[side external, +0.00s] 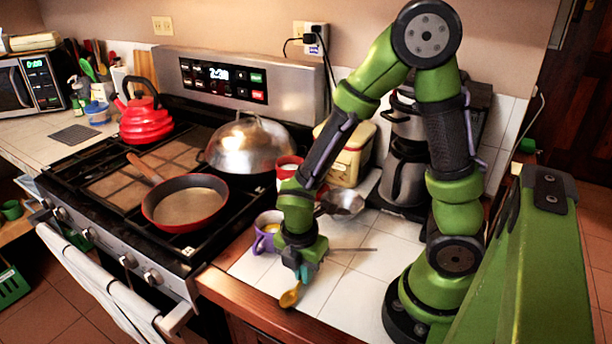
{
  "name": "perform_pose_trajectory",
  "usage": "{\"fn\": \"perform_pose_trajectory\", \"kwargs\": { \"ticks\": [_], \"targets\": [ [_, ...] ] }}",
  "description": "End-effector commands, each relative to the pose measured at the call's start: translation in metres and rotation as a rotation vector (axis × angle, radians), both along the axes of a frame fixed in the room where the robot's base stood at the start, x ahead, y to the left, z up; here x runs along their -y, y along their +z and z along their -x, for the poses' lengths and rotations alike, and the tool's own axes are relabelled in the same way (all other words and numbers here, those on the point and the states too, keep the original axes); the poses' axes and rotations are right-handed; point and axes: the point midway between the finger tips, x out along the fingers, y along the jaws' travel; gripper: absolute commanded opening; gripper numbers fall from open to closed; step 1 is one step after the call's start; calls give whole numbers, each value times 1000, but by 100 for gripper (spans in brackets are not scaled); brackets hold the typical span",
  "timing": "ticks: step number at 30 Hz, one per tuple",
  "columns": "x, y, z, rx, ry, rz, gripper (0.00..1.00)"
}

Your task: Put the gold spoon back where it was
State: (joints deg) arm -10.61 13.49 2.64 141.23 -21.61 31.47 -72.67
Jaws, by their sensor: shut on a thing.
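A gold spoon (290,296) hangs below my gripper (303,272), its bowl pointing down toward the front edge of the white tiled counter (350,297). My gripper is shut on the spoon's upper part, and the fingers hide most of the handle. I cannot tell whether the bowl touches the tiles. A purple mug (264,240) with yellowish contents stands just left of my gripper, partly hidden by my arm.
A metal ladle or strainer (341,203) and a thin grey utensil (350,249) lie behind my gripper. A red mug (288,168), a yellow canister (345,158) and a coffee maker (405,172) stand farther back. A red pan (184,203) sits on the stove at left.

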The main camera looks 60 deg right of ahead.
Motion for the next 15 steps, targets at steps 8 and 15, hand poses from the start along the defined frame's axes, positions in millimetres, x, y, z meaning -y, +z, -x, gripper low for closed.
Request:
{"fn": "perform_pose_trajectory", "kwargs": {
  "ticks": [8, 15],
  "targets": [
    [0, -3, 0, 1, -1, 0, 0],
    [0, -6, 0, 1, -1, 0, 23]
  ]
}}
